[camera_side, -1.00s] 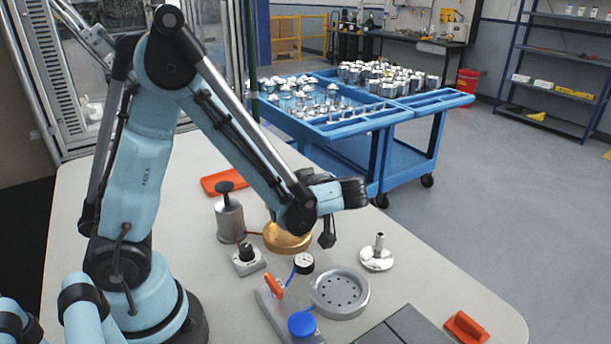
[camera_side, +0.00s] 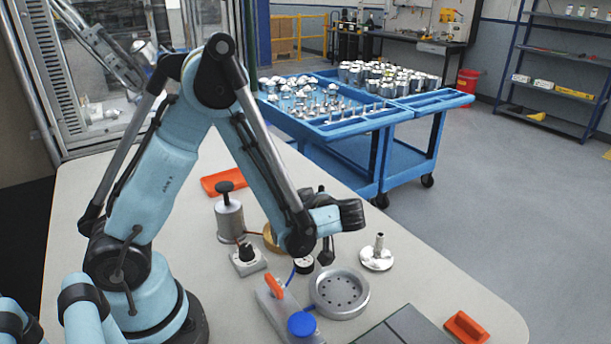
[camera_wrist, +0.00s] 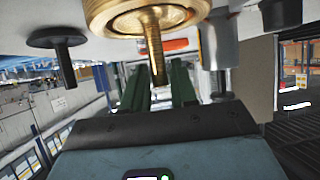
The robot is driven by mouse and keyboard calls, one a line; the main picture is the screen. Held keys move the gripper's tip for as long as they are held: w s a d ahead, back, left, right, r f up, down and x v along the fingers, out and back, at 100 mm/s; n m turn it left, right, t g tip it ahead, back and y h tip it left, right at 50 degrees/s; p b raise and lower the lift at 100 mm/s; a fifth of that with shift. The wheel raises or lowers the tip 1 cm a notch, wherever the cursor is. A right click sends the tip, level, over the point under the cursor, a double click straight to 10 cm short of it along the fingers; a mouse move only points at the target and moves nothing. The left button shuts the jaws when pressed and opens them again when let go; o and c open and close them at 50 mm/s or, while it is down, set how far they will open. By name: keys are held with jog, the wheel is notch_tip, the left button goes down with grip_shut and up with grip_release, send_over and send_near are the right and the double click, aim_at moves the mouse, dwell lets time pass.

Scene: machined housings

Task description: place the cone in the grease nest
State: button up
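A silver flanged piece with an upright stem (camera_side: 378,255), which looks like the cone, stands on the table right of my gripper (camera_side: 326,253). A round grey dish with small holes (camera_side: 341,292), possibly the grease nest, lies in front of and below my gripper. In the wrist view, the two green fingers of my gripper (camera_wrist: 162,84) are apart. A brass round piece with a stem (camera_wrist: 155,20) shows there, its stem in line with the finger gap; contact is not visible. In the side view the brass piece (camera_side: 269,238) is mostly hidden behind my arm.
A grey cylinder with a black handle (camera_side: 229,219) and a knobbed box (camera_side: 247,260) stand left of my gripper. A grey bar with an orange lever (camera_side: 272,287) and a blue cap (camera_side: 301,324) lies left of the dish. An orange block (camera_side: 466,327) lies front right.

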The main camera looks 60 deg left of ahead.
jog(key=shift+o, duration=1)
jog(key=shift+r, duration=0.1)
jog(key=s+d+r+m+t+h, duration=0.2)
jog(key=d+r+m+t+h, duration=0.6)
jog(key=m, duration=1.1)
jog(key=shift+d+r+t+h, duration=0.4)
jog(key=shift+d+h, duration=0.9)
jog(key=shift+h, duration=0.9)
